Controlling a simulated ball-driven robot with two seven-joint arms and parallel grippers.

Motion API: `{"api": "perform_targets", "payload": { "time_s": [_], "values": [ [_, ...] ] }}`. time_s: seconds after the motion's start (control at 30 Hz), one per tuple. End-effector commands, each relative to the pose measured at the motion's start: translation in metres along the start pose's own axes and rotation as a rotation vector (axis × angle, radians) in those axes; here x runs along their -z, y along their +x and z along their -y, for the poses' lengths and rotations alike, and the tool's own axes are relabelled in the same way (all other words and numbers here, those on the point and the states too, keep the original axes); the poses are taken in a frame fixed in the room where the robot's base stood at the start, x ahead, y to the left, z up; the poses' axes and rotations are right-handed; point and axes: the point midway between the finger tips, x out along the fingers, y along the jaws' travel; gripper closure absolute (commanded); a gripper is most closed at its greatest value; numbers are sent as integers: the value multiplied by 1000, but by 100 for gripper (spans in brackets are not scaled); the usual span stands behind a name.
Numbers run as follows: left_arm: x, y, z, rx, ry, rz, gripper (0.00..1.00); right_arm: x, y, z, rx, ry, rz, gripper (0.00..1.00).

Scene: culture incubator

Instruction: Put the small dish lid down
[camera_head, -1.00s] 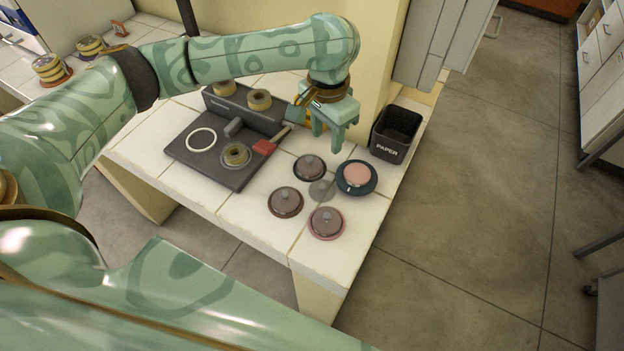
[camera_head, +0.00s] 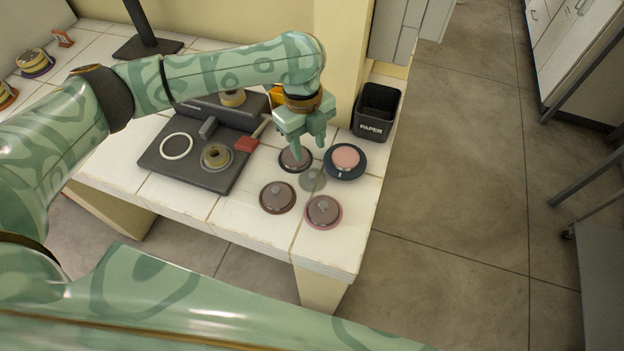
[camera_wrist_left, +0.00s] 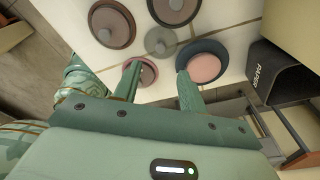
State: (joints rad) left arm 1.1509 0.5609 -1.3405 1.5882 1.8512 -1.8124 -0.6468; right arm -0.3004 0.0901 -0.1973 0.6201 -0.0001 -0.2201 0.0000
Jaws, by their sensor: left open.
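A small grey see-through disc with a knob, which looks like the small dish lid (camera_head: 312,181), lies flat on the white tiled table among the round dishes. It also shows in the left wrist view (camera_wrist_left: 160,41). My left gripper (camera_head: 309,150) is open and empty, pointing down over the dish group; its height above the table is hard to tell. In the left wrist view its fingertips (camera_wrist_left: 159,71) are apart, with the lid beyond them. The left finger partly hides a pink-rimmed dish (camera_wrist_left: 147,72). My right gripper is not in view.
Dark-lidded dishes (camera_head: 277,197) and (camera_head: 323,212) ring the disc, with a blue dish (camera_head: 345,173) holding a pink top. A black PAPER bin (camera_head: 375,112) stands behind. A dark grey device (camera_head: 190,170) sits left. The table's front corner is clear.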

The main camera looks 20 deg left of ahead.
Motion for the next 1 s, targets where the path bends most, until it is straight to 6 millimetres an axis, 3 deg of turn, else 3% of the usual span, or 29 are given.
{"api": "perform_targets", "payload": {
  "time_s": [0.03, 0.1, 0.37, 0.63, 0.9, 1.0],
  "values": [
    [0, 16, 0, -3, -1, -4, 58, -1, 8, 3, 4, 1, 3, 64],
    [0, 28, 0, -3, 0, -3, 58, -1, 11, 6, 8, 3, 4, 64],
    [0, 46, 0, 0, -1, -1, 58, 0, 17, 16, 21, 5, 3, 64],
    [-2, 89, 0, -2, -1, -1, 58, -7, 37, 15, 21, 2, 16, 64],
    [-2, 92, 0, 2, 0, 3, 58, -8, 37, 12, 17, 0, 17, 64],
    [-2, 91, 0, 2, 0, 3, 86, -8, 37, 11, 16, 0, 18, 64]
  ]
}}
